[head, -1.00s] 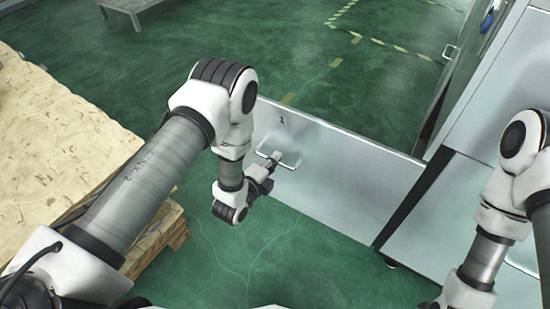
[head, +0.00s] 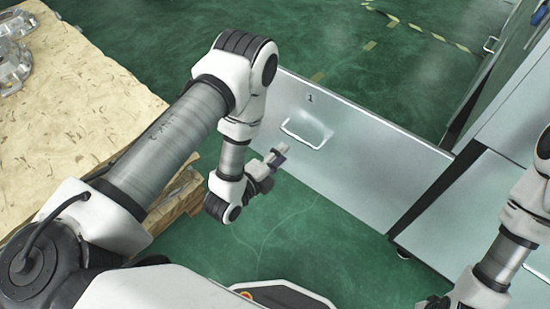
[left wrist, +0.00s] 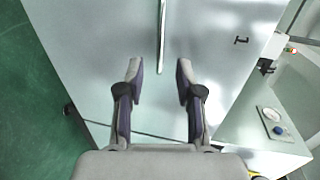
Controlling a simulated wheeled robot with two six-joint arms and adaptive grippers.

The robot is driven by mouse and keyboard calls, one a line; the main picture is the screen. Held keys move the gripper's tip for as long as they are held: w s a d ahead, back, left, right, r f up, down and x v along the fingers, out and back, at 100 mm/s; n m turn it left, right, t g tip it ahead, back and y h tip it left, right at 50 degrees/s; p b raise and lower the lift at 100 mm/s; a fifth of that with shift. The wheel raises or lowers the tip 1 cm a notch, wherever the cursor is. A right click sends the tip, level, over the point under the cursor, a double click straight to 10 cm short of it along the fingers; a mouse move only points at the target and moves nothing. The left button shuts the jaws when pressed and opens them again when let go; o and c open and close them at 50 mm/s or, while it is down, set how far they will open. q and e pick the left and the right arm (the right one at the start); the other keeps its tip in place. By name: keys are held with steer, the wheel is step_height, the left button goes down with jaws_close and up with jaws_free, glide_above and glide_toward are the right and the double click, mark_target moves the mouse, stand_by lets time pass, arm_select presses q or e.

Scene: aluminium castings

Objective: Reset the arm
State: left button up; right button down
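My left gripper (head: 279,155) is in front of a silver drawer front (head: 350,160), left of and below its bar handle (head: 306,133). In the left wrist view the two fingers (left wrist: 157,72) are spread apart with nothing between them. The handle (left wrist: 162,40) shows beyond the fingertips, apart from them. The drawer stands out from its cabinet. My right arm comes in at the right edge; only a small dark part near its wrist shows at the bottom, so its finger state is hidden.
A wooden pallet or crate top (head: 70,110) with metal castings (head: 12,60) lies on the left, close to my left arm. A metal cabinet (head: 480,210) stands on the right. Green floor is clear between them and behind the drawer.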

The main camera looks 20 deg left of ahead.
arm_select(q)
steer(key=v, duration=0.2)
steer(key=shift+s, duration=0.25)
steer(key=s+a+f+n+g+y, duration=0.25)
steer(key=s+f+n+g, duration=0.4)
steer(key=s+n, duration=0.35)
steer(key=s+a+f+n+g+y, duration=0.1)
steer(key=s+a+f+n+g, duration=0.3)
steer(key=s+n+g, duration=0.5)
step_height(320, 180, up, 22)
steer(key=s+n+p, duration=0.1)
steer(key=n+p, duration=0.1)
steer(key=p, duration=2.1)
steer(key=shift+s+d, duration=0.4)
steer(key=shift+d, duration=0.1)
